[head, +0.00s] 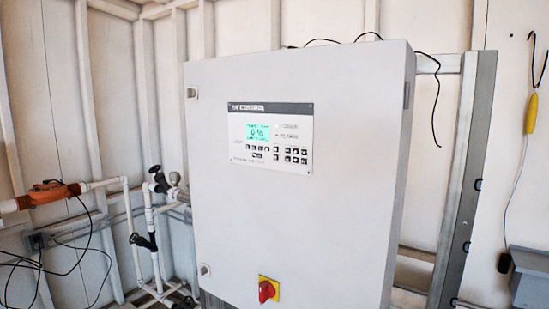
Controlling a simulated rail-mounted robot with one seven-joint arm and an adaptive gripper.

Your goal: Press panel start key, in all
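A control panel (270,137) is set in the upper front of a large pale cabinet (330,220) in the head view. It has a dark title strip, a lit green screen (258,133) showing what looks like "0 %", and small dark keys (291,155) in groups below and to the right of the screen. The key labels are too small to read, so I cannot tell which one is the start key. My gripper is not in view, and nothing covers the panel.
A red rotary switch (268,290) on a yellow plate sits low on the cabinet front. White pipes (135,230) with dark valves and an orange fitting (48,194) stand at the left. A metal post (462,190) and a hanging cable are at the right.

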